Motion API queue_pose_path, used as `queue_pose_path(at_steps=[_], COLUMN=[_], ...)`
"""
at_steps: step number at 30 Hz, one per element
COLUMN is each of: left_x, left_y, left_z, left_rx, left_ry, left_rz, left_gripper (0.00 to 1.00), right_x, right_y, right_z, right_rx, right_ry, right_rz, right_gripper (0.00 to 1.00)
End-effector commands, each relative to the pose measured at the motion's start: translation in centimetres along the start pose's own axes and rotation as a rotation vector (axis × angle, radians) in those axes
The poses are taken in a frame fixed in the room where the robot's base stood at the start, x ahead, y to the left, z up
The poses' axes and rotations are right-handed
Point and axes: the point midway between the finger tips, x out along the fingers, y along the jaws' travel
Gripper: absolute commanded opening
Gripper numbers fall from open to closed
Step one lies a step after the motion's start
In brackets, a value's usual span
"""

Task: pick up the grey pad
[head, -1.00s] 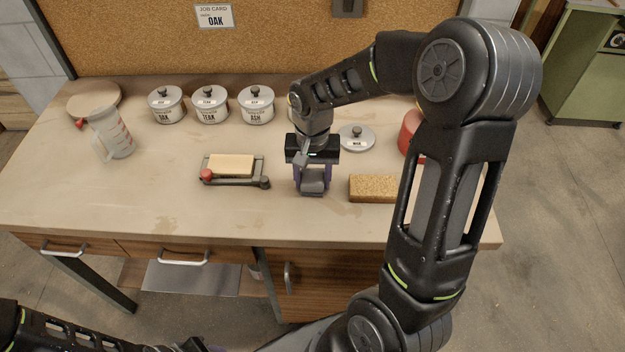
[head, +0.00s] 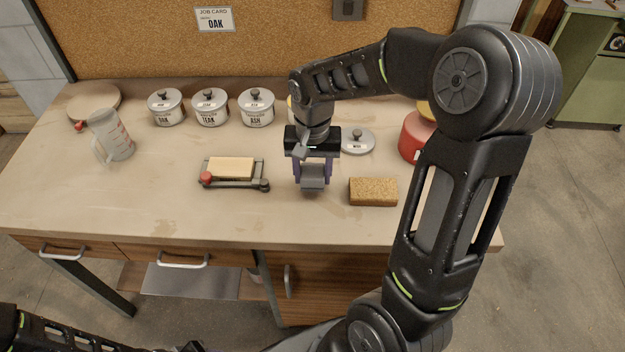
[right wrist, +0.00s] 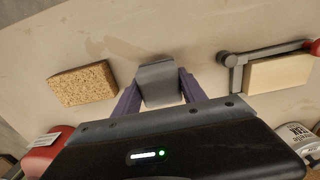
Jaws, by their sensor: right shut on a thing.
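The grey pad (head: 313,181) is between the fingers of my right gripper (head: 313,172), over the middle of the bench. In the right wrist view the grey pad (right wrist: 158,82) sits between the two purple fingers (right wrist: 157,97), which are shut on it. I cannot tell for sure how far it is off the bench top. My left arm shows only in part at the bottom left of the head view; its gripper is not clearly visible.
A cork block (head: 373,191) lies just right of the pad, and a small press with a pale block (head: 231,167) lies left. Lidded pots (head: 211,107), a loose lid (head: 357,140), a red container (head: 415,137) and a jug (head: 112,136) stand behind. The bench front (head: 200,225) is clear.

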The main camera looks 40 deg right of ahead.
Motion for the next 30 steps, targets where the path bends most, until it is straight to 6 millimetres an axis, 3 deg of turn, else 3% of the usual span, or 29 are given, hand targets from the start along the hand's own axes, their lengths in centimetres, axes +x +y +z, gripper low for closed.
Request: queue_pose_path(at_steps=[6, 12, 30], left_x=[0.6, 0.8, 0.8], left_y=[-0.2, -0.2, -0.2], left_z=[-0.1, -0.1, -0.1], left_rx=[0.001, 0.002, 0.002], left_ry=[0.002, 0.003, 0.003], left_rz=[0.002, 0.003, 0.003], left_gripper=[0.36, 0.36, 0.36], right_x=[-4.3, -6.8, -7.1], right_y=[-0.1, -0.1, 0.0], right_z=[-0.1, -0.1, 0.0], right_rx=[0.000, -0.002, -0.001], right_ry=[0.004, 0.002, 0.000], right_rz=[-0.003, -0.001, -0.001], right_gripper=[0.07, 0.07, 0.07])
